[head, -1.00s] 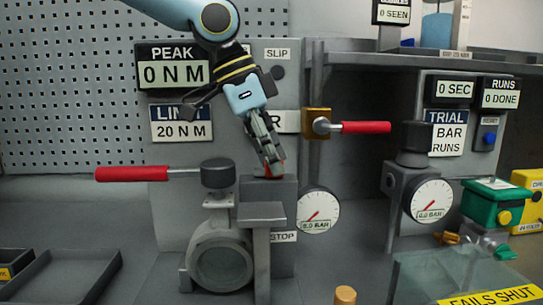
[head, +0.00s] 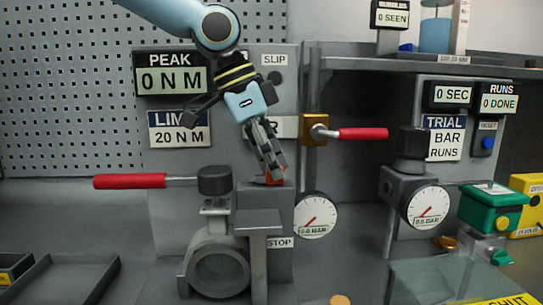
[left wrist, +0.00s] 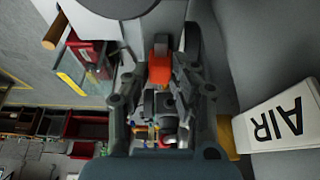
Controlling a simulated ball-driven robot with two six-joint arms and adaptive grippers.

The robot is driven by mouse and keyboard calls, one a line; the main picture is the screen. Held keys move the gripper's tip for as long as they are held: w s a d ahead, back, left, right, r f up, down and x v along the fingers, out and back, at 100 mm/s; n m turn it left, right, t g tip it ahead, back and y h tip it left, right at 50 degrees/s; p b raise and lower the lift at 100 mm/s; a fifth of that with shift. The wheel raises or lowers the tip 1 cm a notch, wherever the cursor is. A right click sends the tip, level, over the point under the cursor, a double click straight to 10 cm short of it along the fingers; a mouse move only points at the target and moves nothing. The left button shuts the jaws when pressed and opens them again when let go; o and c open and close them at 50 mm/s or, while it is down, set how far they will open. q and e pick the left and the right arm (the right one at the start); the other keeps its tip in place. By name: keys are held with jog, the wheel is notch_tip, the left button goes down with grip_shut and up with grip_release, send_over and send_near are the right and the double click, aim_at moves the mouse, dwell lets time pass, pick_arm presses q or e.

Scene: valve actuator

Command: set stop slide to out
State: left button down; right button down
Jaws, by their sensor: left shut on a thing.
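The stop slide shows as a small orange-red piece (head: 275,177) on top of a grey block (head: 268,198), with a STOP label (head: 279,243) lower down. My left gripper (head: 272,172) points down at it and is shut on it. The fingers hide part of the piece. In the left wrist view the orange piece (left wrist: 160,66) sits between the fingertips. My right gripper is in neither view.
A valve with a red lever (head: 130,181) stands left of the block. A second red lever (head: 362,134) is at the right of the panel, above a round gauge (head: 316,215). The PEAK display (head: 172,74) reads 0 NM.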

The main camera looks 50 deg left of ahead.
pick_arm(q)
jog(key=c, duration=1.1)
grip_release()
jog(key=shift+r, duration=0.15)
jog(key=shift+v, duration=5.85)
jog(key=shift+s, duration=0.1)
